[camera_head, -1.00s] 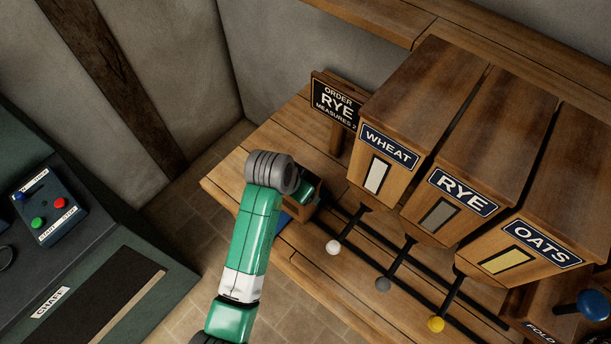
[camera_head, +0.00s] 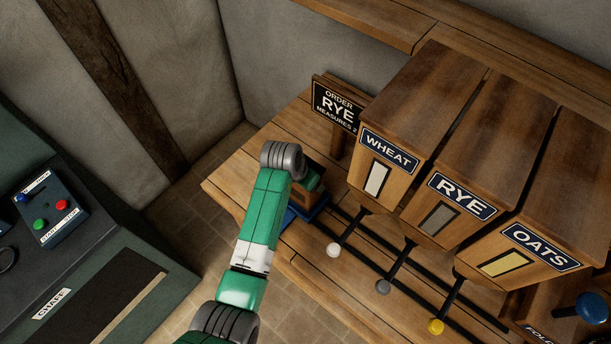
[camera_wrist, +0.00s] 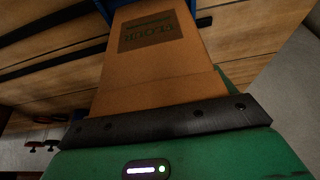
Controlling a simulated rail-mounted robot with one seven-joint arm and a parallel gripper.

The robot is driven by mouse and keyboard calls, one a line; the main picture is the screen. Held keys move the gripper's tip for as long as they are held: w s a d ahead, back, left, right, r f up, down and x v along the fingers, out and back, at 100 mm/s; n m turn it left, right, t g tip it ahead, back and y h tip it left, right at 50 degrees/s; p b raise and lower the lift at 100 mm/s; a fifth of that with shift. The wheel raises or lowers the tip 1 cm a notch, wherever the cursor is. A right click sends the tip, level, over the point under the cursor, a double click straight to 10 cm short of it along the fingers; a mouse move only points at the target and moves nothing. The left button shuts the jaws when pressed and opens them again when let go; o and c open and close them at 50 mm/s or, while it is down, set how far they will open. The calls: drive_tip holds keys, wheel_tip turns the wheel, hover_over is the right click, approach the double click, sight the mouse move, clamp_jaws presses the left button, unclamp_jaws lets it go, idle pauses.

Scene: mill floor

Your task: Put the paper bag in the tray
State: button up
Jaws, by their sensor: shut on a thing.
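The brown paper bag (camera_wrist: 150,75), with a dark FLOUR label, fills the middle of the wrist view. My gripper (camera_wrist: 168,120) is shut on it, with a black jaw across its near part. In the head view the bag (camera_head: 301,193) shows beside my green gripper (camera_head: 312,178), partly hidden by my arm. The blue tray (camera_head: 290,216) is on the bench beneath the bag, mostly covered. Its blue edge (camera_wrist: 91,20) also shows at the top of the wrist view. I cannot tell whether the bag touches the tray.
The WHEAT (camera_head: 383,165), RYE (camera_head: 455,195) and OATS (camera_head: 537,243) bins stand to the right, with knobbed rods below. An order sign (camera_head: 336,105) stands behind my gripper. A control box (camera_head: 48,208) is at left. Bare bench (camera_head: 245,165) lies left of my wrist.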

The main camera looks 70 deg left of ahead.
drive_tip(key=o, duration=1.1)
drive_tip(key=shift+o, duration=0.2)
drive_tip(key=v, duration=1.2)
drive_tip(key=shift+p, duration=0.3)
drive_tip(key=shift+r, duration=0.1)
